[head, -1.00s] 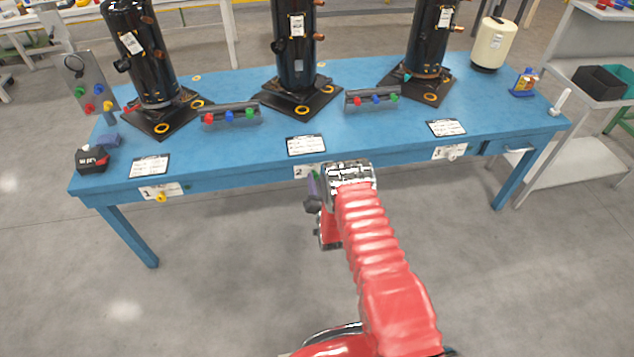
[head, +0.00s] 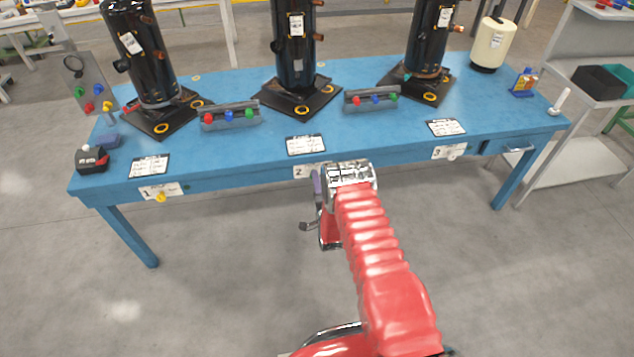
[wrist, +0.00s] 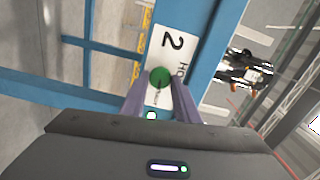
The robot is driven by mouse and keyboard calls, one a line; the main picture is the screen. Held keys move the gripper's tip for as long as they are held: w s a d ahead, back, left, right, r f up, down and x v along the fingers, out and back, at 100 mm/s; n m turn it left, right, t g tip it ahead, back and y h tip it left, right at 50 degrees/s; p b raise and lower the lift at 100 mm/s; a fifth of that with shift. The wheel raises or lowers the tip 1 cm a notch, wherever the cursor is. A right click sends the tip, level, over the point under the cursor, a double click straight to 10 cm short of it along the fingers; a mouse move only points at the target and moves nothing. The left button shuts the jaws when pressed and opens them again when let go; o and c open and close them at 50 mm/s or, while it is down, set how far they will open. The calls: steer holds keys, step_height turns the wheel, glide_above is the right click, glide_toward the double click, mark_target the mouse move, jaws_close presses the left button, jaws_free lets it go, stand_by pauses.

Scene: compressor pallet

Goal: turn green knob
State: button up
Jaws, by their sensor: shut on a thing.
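The green knob (wrist: 160,77) sits on the white label plate marked 2 (wrist: 172,45) on the blue table's front edge. My gripper (wrist: 158,84) has its two purple-grey fingers on either side of the knob and is shut on it. In the head view my gripper (head: 317,187) is at the table's front edge, just below plate 2 (head: 301,172). The knob is hidden there behind my gripper and arm. The wrist view does not clearly show the knob's turn angle.
The blue table (head: 235,165) carries black compressors (head: 295,50), small grey bars with coloured knobs (head: 230,115) and paper cards. Plate 1 (head: 162,191) with a yellow knob (head: 160,197) is to the left, plate 3 (head: 449,152) to the right. The floor in front is clear.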

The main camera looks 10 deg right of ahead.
steer(key=shift+d+f+m, duration=0.15)
steer(key=shift+d+m, duration=0.15)
steer(key=shift+m, duration=0.4)
steer(key=shift+s, duration=0.1)
steer(key=o, duration=0.7)
steer(key=shift+c, duration=0.2)
steer(key=o, duration=0.4)
steer(key=shift+a, duration=0.15)
steer(key=shift+c, duration=0.2)
steer(key=s, duration=1.3)
steer(key=shift+s, duration=0.35)
